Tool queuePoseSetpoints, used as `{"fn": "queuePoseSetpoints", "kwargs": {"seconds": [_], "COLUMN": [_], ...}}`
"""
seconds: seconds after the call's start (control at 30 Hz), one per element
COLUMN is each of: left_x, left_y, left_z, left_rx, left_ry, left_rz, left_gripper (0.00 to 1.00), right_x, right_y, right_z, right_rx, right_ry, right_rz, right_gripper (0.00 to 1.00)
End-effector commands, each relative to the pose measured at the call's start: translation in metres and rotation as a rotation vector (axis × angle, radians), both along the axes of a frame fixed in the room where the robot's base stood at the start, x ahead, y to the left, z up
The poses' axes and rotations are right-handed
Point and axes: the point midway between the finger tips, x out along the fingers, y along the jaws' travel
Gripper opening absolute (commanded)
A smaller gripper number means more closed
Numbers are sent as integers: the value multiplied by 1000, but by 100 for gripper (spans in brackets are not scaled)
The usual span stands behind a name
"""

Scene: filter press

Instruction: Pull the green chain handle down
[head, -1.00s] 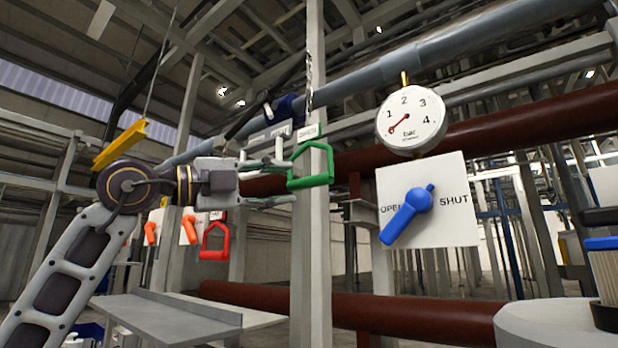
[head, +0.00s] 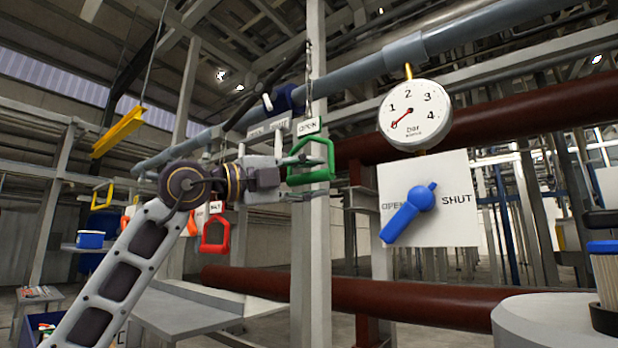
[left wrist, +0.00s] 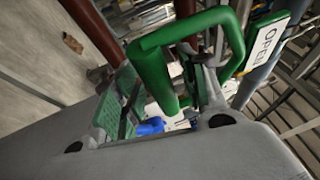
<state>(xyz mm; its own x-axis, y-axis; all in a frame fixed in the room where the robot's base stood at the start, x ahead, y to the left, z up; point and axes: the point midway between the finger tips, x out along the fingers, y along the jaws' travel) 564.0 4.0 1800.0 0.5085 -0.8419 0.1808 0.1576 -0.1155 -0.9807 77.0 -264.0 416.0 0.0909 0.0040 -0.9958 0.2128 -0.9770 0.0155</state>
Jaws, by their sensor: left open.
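The green chain handle (head: 312,177) is a loop hanging on a chain, with an OPEN tag (head: 308,127) just above it. It hangs in front of a pale vertical post. My left gripper (head: 308,178) is at the handle, its fingers reaching to it from the left, one near the upper part and one below. In the left wrist view the green handle (left wrist: 160,75) lies across the space between the open fingers (left wrist: 160,110). I cannot tell whether a finger touches it. My right gripper does not show.
A red handle (head: 215,236) hangs lower left and a yellow handle (head: 102,196) farther left. A gauge (head: 415,116) and a blue lever (head: 408,212) on a white OPEN/SHUT plate (head: 455,220) are to the right. A grey bench (head: 185,317) lies below.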

Motion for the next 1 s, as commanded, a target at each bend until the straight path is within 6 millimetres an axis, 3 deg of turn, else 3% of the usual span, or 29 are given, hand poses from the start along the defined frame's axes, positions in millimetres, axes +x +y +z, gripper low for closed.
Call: {"fn": "queuePoseSetpoints", "kwargs": {"seconds": [0.07, 0.4, 0.73, 1.0], "left_x": [0, 0, 0, 0], "left_y": [0, 0, 0, 0], "left_z": [0, 0, -2, -18], "left_rx": [0, 0, 1, 3], "left_ry": [0, 0, 1, 2], "left_rz": [0, 0, 0, 0], "left_gripper": [41, 0, 0, 0], "right_x": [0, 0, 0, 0], "right_y": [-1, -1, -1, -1], "right_z": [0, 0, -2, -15], "right_rx": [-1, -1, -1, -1], "right_ry": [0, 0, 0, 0], "right_rz": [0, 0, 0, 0], "right_gripper": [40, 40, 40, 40]}}
